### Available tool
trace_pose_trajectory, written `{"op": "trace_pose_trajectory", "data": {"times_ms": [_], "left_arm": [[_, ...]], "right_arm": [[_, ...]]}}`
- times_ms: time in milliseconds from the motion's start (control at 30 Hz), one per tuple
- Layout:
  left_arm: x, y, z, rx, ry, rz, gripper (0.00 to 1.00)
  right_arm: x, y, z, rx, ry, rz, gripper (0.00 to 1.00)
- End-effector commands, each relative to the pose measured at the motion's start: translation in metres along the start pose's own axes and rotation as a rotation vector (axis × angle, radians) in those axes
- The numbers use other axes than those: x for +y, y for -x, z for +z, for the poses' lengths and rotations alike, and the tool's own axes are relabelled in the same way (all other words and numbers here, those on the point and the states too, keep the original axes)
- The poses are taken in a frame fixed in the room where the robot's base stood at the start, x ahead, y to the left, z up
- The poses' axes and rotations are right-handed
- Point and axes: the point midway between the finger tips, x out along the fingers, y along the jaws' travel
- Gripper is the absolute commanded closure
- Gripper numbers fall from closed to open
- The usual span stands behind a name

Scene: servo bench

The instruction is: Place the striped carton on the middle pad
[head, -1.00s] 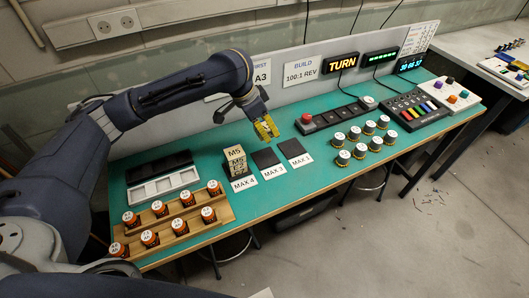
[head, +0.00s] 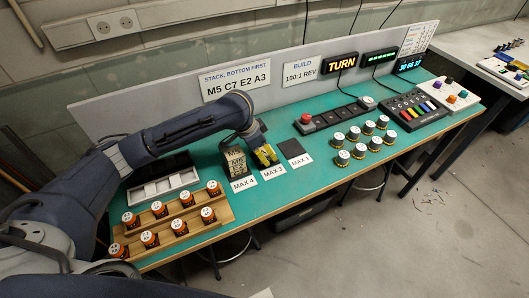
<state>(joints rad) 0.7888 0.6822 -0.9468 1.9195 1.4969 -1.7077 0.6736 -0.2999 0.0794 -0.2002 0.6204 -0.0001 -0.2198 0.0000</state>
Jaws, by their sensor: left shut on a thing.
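My left gripper (head: 263,149) is shut on a small yellow carton with dark bands (head: 266,156), which looks like the striped carton. It holds the carton low over the middle pad, behind the MAX 3 label (head: 273,173). Gripper and carton hide most of that pad; I cannot tell whether the carton touches it. The left pad, at the MAX 4 label (head: 244,184), bears a stack of tan blocks (head: 236,163) close beside my gripper. The dark right pad (head: 290,147), at the MAX 1 label (head: 301,160), is empty. My right gripper is not in view.
A white compartment tray (head: 165,185) and a wooden stepped rack (head: 180,224) with orange, white-topped jars stand at the left. Signs stand along the back panel.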

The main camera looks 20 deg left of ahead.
Motion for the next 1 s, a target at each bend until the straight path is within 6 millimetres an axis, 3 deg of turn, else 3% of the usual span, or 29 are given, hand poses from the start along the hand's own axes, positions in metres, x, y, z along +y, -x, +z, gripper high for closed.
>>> {"op": "trace_pose_trajectory", "data": {"times_ms": [467,500,633,1000], "left_arm": [[-0.0002,-0.0081,0.0035,0.000,-0.001,-0.001,0.82],[-0.0002,-0.0080,0.0034,0.000,-0.001,-0.001,0.48],[-0.0002,-0.0079,0.0034,0.000,-0.001,-0.001,0.33],[-0.0006,-0.0030,0.0018,0.001,-0.001,-0.002,0.31]], "right_arm": [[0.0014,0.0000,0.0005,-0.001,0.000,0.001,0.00],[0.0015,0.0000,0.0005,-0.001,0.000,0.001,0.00],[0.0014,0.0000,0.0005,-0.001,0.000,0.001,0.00],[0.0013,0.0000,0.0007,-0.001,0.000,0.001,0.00]]}}
